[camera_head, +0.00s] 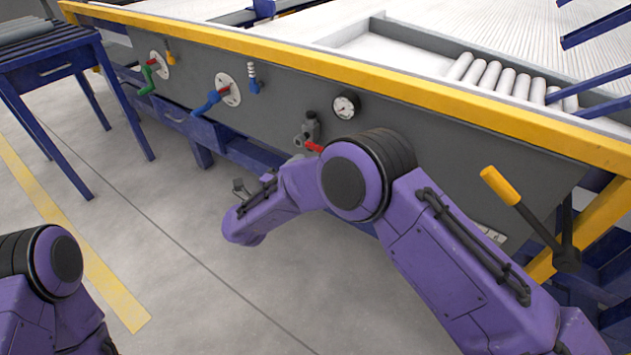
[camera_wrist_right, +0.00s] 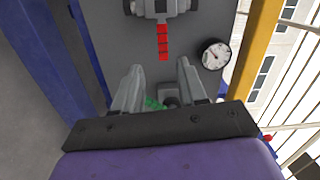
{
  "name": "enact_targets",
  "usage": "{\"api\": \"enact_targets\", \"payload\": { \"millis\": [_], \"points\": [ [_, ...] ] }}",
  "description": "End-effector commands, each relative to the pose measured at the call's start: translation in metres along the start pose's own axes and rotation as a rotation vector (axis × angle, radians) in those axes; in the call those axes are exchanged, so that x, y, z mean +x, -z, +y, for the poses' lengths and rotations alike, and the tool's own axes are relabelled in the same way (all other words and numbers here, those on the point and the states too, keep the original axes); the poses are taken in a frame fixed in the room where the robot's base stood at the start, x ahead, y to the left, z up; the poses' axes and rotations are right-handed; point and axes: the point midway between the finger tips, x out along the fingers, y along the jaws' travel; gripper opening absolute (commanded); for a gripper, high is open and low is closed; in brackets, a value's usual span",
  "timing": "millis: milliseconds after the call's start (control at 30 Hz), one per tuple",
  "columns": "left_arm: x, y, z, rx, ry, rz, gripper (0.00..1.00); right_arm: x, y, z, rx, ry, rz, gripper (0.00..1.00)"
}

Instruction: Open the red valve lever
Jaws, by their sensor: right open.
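The red valve lever (camera_head: 314,147) sticks out from a grey valve body (camera_head: 307,130) on the grey panel, just beyond my right arm in the head view. In the right wrist view the red lever (camera_wrist_right: 163,42) points down from the valve body (camera_wrist_right: 160,8) toward the gap between my fingers. My right gripper (camera_wrist_right: 160,68) is open, with one finger to each side of the lever's line. The lever's end lies just ahead of the fingertips, and no contact shows. My left gripper is outside the head view; only part of my left arm shows.
A pressure gauge (camera_head: 346,105) sits right of the red lever. A blue lever (camera_head: 208,103) and a green lever (camera_head: 148,78) are farther left on the panel. A yellow-handled lever (camera_head: 501,185) stands at the right. Open floor (camera_head: 165,235) lies in front.

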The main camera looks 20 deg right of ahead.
Motion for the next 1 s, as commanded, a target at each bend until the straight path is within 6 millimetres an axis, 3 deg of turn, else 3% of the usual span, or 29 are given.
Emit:
{"api": "enact_targets", "payload": {
  "millis": [33,167,633,1000],
  "points": [
    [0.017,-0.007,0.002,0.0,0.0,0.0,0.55,-0.004,-0.006,0.006,0.058,-0.002,0.028,0.41],
    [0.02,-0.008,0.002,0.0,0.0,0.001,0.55,-0.005,-0.009,-0.003,0.124,-0.011,0.066,0.41],
    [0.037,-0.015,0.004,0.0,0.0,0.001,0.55,0.085,-0.004,-0.003,0.122,-0.012,0.065,0.41],
    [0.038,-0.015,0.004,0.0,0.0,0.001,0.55,0.096,-0.003,-0.005,0.12,-0.01,0.063,0.41]
  ]
}}
